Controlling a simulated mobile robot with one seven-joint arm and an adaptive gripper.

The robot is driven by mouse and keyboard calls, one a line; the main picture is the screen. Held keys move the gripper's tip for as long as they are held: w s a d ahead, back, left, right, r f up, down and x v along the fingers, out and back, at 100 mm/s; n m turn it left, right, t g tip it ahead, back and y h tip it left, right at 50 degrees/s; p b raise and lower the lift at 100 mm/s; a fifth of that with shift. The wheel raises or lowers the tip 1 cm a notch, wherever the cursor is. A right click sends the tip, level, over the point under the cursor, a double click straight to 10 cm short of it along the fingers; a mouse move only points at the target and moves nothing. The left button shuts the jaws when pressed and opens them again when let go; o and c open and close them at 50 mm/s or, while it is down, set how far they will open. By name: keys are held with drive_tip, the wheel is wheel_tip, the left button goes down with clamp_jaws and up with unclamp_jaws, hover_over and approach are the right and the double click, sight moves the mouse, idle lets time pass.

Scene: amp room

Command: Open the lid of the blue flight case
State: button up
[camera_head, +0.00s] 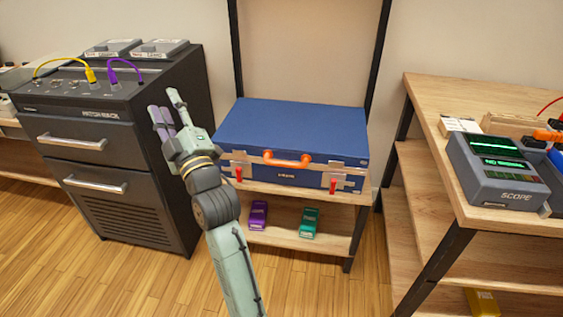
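The blue flight case (290,132) sits closed on the upper shelf of a wooden rack in the middle of the view. Its front has an orange handle (287,159) and two metal latches with red tabs, a left latch (239,170) and a right latch (334,184). My gripper (163,108) is raised in front of the case's left side, pointing up and left, apart from the case. Its fingers look spread, with nothing seen between them. My arm hides a little of the case's left front edge.
A dark patch rack (107,210) with drawers, yellow and purple cables stands at left. A purple pedal (258,214) and a green pedal (309,223) lie on the lower shelf (285,240). A wooden table (430,92) with a scope (497,172) stands at right.

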drive_tip(key=w+d+f+g+h, duration=0.1)
drive_tip(key=w+d+f+h, duration=0.6)
drive_tip(key=d+f, duration=0.65)
drive_tip(key=n+g+h+p, duration=0.1)
drive_tip(key=n+g+h, duration=0.1)
drive_tip(key=g+h, duration=0.1)
approach(285, 165)
drive_tip(key=shift+t, duration=0.3)
drive_tip(key=x, duration=0.3)
drive_tip(key=p+x, duration=0.1)
drive_tip(key=x, duration=0.3)
drive_tip(key=p+x, duration=0.1)
drive_tip(key=x, duration=0.3)
drive_tip(key=shift+f, duration=0.35)
drive_tip(key=shift+c, duration=0.3)
clamp_jaws()
